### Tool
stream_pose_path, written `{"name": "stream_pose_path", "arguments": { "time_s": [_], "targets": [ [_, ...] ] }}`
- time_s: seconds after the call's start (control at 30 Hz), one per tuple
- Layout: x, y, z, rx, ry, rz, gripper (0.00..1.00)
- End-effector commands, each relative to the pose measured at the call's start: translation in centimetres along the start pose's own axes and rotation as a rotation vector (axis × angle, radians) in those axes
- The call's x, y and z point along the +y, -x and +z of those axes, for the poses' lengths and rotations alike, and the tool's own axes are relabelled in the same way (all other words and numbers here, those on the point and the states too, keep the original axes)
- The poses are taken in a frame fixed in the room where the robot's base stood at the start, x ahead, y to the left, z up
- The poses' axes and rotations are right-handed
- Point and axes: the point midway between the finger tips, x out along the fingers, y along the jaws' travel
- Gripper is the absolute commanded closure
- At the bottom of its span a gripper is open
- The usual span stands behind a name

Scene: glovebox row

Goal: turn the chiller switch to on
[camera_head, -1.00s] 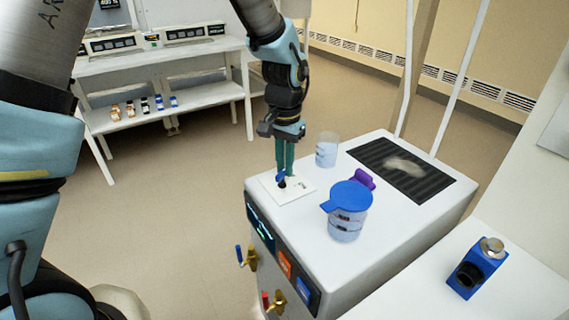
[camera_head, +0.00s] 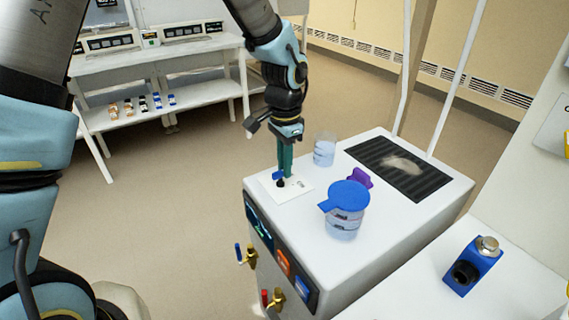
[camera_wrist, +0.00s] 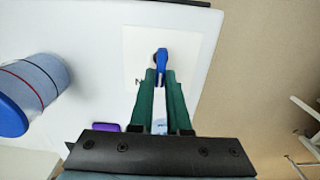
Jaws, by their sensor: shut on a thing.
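The chiller (camera_head: 385,235) is a white box with a dark front panel. A white plate on its top (camera_head: 303,188) carries the switch, a small blue lever (camera_head: 278,175) on a dark base. My gripper (camera_head: 285,172) points down over the plate, its green fingers shut on the blue lever. In the wrist view the lever (camera_wrist: 161,62) shows between and just beyond the fingertips (camera_wrist: 161,78), over the white plate (camera_wrist: 135,45). The plate's lettering is mostly hidden or too small to read.
A blue-lidded jug (camera_head: 345,212), a clear beaker (camera_head: 324,150) and a purple item (camera_head: 359,178) stand on the chiller top close to my gripper. A dark vent grille (camera_head: 402,168) lies behind them. Brass valves (camera_head: 250,255) stick out of the front. Floor at left is clear.

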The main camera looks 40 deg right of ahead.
Motion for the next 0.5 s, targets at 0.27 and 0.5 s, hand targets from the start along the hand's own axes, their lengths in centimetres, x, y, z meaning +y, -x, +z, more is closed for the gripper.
{"name": "stream_pose_path", "arguments": {
  "time_s": [0.27,0.5],
  "targets": [
    [-0.04,0.08,-0.10,0.003,0.000,-0.002,1.00],
    [-0.02,0.05,-0.06,0.002,0.001,-0.001,0.59]
  ]
}}
